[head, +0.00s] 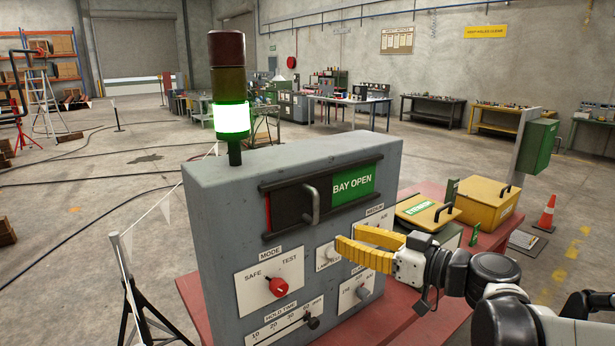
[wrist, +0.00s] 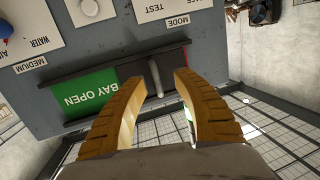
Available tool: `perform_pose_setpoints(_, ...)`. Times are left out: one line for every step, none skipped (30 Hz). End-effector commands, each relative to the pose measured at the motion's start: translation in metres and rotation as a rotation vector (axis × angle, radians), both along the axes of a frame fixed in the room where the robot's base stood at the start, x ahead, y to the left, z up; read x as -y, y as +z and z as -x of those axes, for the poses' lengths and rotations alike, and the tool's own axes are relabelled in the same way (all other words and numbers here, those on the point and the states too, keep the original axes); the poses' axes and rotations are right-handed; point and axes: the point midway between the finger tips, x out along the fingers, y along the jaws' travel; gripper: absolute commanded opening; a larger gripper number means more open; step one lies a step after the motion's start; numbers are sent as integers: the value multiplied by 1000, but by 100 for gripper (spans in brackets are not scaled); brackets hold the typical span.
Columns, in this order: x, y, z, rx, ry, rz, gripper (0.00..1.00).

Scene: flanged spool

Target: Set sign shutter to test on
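The sign shutter (head: 288,210) is a black sliding plate with a grey bar handle (head: 311,205), set in rails on the grey panel. It covers the left part of the sign; a thin red strip shows at its left edge. The green "BAY OPEN" sign (head: 354,184) is uncovered at the right. My gripper (head: 352,240) has yellow fingers and is in front of the panel, below and right of the handle in the head view. In the upside-down wrist view, my gripper (wrist: 160,78) is open, and the handle (wrist: 155,78) appears between the fingertips, with no visible contact.
Below the shutter are a red mode knob (head: 278,287), a hold-time slider (head: 312,322) and a lower right knob (head: 362,293). A lamp tower (head: 231,118) on top glows green. Yellow boxes (head: 484,205) stand on the red table right of the panel.

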Motion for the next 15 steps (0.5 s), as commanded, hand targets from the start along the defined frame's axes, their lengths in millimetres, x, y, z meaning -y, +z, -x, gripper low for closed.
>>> perform_pose_setpoints(6, 16, -6, 47, -3, -14, 36)
perform_pose_setpoints(8, 21, -9, 71, -3, -19, 36)
perform_pose_setpoints(9, 24, -11, 93, -4, -24, 36)
perform_pose_setpoints(10, 26, -13, 104, -4, -27, 36)
perform_pose_setpoints(9, 26, -14, 110, -4, -27, 36)
perform_pose_setpoints(7, 26, -17, 114, -3, -28, 36)
perform_pose_setpoints(4, 26, -19, 115, -2, -28, 36)
perform_pose_setpoints(1, 25, -22, 115, -2, -28, 36)
perform_pose_setpoints(-4, 25, -26, 114, -1, -28, 36)
perform_pose_setpoints(-8, 24, -30, 114, 0, -28, 36)
perform_pose_setpoints(-13, 24, -34, 113, 0, -28, 36)
perform_pose_setpoints(-19, 24, -40, 113, 0, -28, 36)
perform_pose_setpoints(-23, 24, -45, 113, 0, -28, 36)
perform_pose_setpoints(-28, 24, -49, 113, 0, -28, 36)
perform_pose_setpoints(-34, 24, -55, 112, 0, -27, 36)
